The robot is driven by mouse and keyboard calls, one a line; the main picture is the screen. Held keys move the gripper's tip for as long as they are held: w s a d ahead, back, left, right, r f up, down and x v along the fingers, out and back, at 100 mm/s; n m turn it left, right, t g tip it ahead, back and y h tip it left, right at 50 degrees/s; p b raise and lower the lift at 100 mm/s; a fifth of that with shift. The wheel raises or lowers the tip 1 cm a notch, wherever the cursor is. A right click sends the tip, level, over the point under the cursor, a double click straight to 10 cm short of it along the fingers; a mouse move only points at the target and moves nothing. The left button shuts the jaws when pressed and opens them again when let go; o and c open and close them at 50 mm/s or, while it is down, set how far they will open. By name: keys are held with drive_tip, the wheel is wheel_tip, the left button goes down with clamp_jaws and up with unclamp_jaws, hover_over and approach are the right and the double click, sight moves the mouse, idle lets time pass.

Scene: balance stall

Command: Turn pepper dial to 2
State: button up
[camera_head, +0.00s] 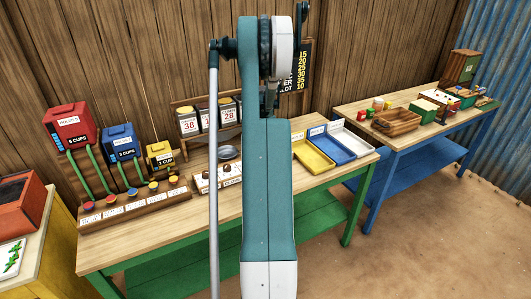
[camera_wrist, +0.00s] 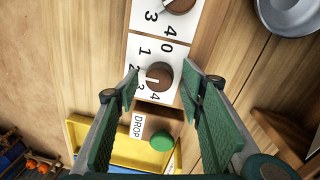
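In the wrist view a brown round dial (camera_wrist: 160,74) sits on a white numbered panel (camera_wrist: 148,38). The dial lies between the fingertips of my gripper (camera_wrist: 161,70), which is open with a finger on each side; contact cannot be told. A second brown dial (camera_wrist: 178,4) is at the top edge. No pepper label is readable. In the head view the dial panel (camera_head: 232,181) is partly behind my arm, and my gripper is hidden.
A green button (camera_wrist: 162,141) and a DROP label (camera_wrist: 138,125) are beside the dial panel, near a yellow tray (camera_wrist: 82,128). A metal bowl (camera_wrist: 292,14) is at the upper right. The head view shows a cup dispenser rack (camera_head: 140,206) on the left.

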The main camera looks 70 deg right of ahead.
drive_tip(key=shift+r, duration=0.1)
wheel_tip(320, 180, up, 12)
drive_tip(key=shift+w+d, duration=0.25)
drive_tip(key=shift+w, duration=0.15)
idle(0.4)
idle(0.7)
